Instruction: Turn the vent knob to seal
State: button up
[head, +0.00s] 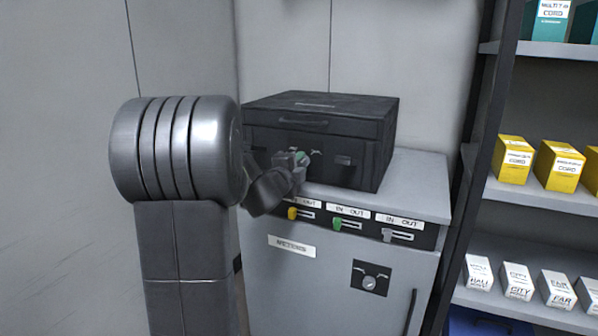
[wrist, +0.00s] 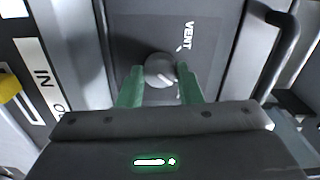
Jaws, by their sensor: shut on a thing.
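The vent knob (wrist: 160,70) is a small round grey knob on the dark front of the black case (head: 345,172). The word VENT is printed beside it in the wrist view, with a small white tick near it. A white line on the knob points toward the lower right in the wrist view, away from the tick. My gripper (wrist: 159,75) has its green fingers shut on the knob, one on each side. In the head view my gripper (head: 301,158) is at the case front, and the knob is hidden behind it.
A separate knob plate (head: 370,278) is on the cabinet door. A black handle (wrist: 278,50) is near my gripper. Shelves with boxes (head: 515,160) stand right.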

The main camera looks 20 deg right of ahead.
jog(key=shift+m+b, duration=0.3)
jog(key=shift+m, duration=0.3)
jog(key=o, duration=1)
jog(key=shift+s, duration=0.1)
jog(key=p+v, duration=0.2)
jog(key=v, duration=1.1)
jog(key=shift+s+a, duration=0.2)
jog(key=shift+a, duration=0.15)
jog(key=shift+w+d, duration=0.1)
